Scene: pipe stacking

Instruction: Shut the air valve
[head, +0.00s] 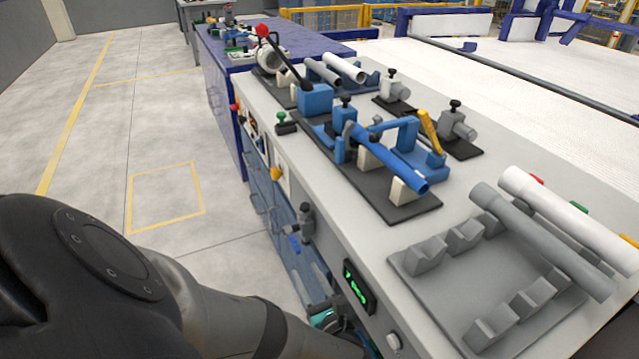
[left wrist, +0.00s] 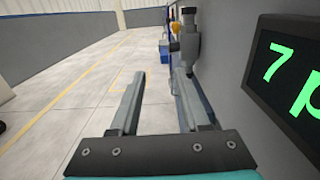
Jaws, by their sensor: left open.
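A grey valve-like fitting (head: 305,222) is mounted on the bench's front face, with a blue part below it. It also shows in the left wrist view (left wrist: 188,40), ahead of the fingers and to the right. A yellow knob (head: 277,173) sits farther along the same face; I cannot tell for certain which of these is the air valve. My left gripper (head: 306,269) is low beside the bench front, short of the grey fitting. In the left wrist view its two fingers (left wrist: 159,76) are apart with nothing between them. My right gripper is not in view.
A display with green digits (head: 357,286) is on the bench face, close to the left gripper's right side (left wrist: 292,80). The benchtop carries a blue clamp fixture (head: 400,145), loose pipes and a grey pipe rack (head: 420,262). The floor left of the bench is clear.

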